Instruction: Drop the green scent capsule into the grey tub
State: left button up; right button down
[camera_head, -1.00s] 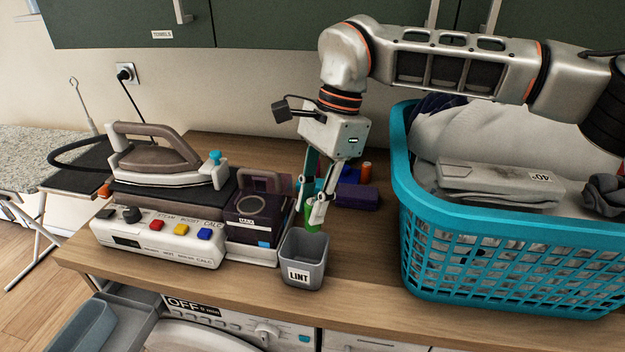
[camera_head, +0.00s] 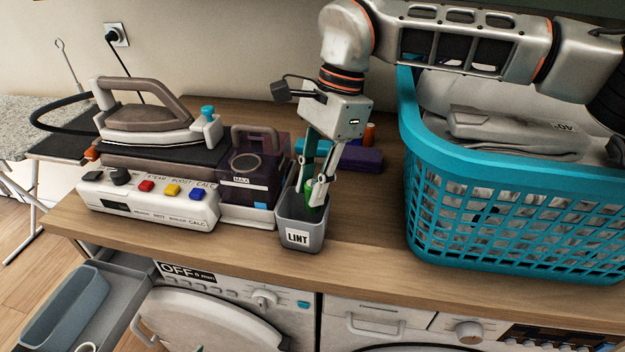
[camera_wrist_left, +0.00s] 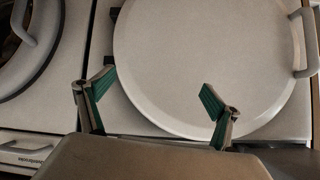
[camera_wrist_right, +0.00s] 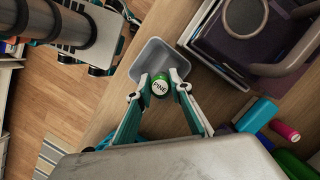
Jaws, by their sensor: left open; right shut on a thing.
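The grey tub (camera_head: 301,236) with a "LINT" label stands near the front edge of the wooden counter. My right gripper (camera_head: 313,201) points down into the tub's mouth and is shut on the green scent capsule (camera_head: 314,190). In the right wrist view the capsule's top (camera_wrist_right: 159,87) reads "PINE", between the fingertips of the right gripper (camera_wrist_right: 161,84) and over the tub (camera_wrist_right: 150,53). The tub's front wall hides the capsule's lower end. My left gripper (camera_wrist_left: 157,103) shows only in its wrist view, open and empty, above a white appliance with a round door.
A steam iron (camera_head: 150,115) on its station (camera_head: 150,201) and a dark water tank (camera_head: 250,180) stand left of the tub. A turquoise laundry basket (camera_head: 500,205) stands right. Purple, blue and orange items lie behind the gripper. Bare counter (camera_head: 365,225) lies between tub and basket.

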jog(key=c, duration=1.7)
grip_release()
jog(key=shift+r, duration=0.1)
jog(key=v, duration=1.2)
jog(key=shift+s, duration=0.1)
